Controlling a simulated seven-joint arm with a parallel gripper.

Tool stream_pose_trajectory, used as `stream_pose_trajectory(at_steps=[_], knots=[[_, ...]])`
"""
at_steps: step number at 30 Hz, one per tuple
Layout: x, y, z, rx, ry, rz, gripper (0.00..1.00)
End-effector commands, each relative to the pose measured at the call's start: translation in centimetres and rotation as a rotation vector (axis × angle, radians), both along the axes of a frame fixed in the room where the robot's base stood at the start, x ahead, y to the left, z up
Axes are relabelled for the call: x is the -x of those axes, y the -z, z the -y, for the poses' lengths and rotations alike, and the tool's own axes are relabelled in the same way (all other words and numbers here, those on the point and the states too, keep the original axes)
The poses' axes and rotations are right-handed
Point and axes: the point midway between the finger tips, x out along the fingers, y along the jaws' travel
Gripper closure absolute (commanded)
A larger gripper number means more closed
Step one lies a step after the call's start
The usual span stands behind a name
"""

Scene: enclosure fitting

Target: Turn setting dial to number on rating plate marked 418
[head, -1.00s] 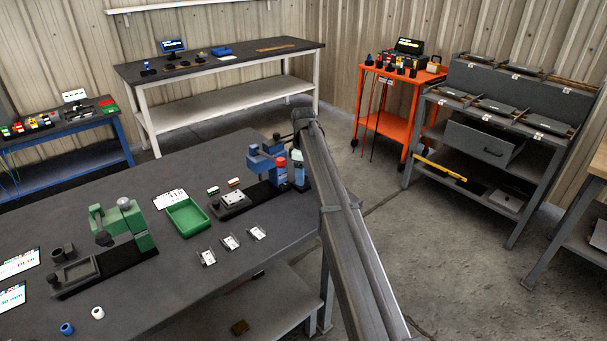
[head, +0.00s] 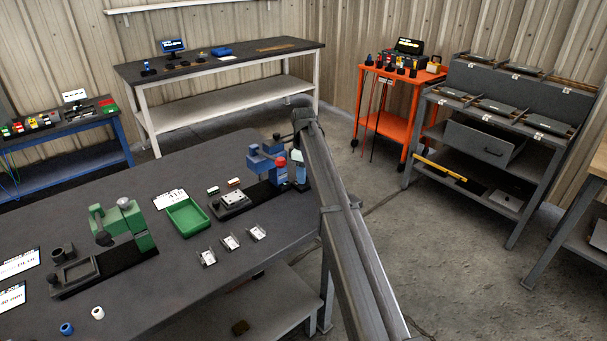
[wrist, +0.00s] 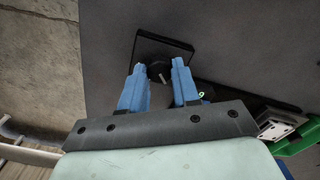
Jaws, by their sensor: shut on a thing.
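The setting dial (wrist: 157,72) is a dark round knob with a pale pointer line, on a black square plate (wrist: 165,46) in the wrist view. My gripper (wrist: 158,67) has its blue fingers on either side of the dial and is shut on it.
A blue press fixture (head: 265,165) stands close left of my arm. The green tray (head: 187,214) and several small metal brackets (head: 231,242) lie on the dark bench (head: 180,290). A green press (head: 128,225) and two white cards (head: 18,263) are farther left.

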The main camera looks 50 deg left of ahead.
Motion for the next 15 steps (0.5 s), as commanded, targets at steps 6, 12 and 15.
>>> stream_pose_trajectory(at_steps=[6, 12, 15], knots=[[-0.03, -0.02, -0.01, 0.0, 0.157, 0.0, 1.0], [-0.04, -0.03, -0.02, 0.0, 0.322, 0.0, 1.0], [-0.04, -0.03, -0.02, 0.0, 0.372, 0.0, 1.0]])
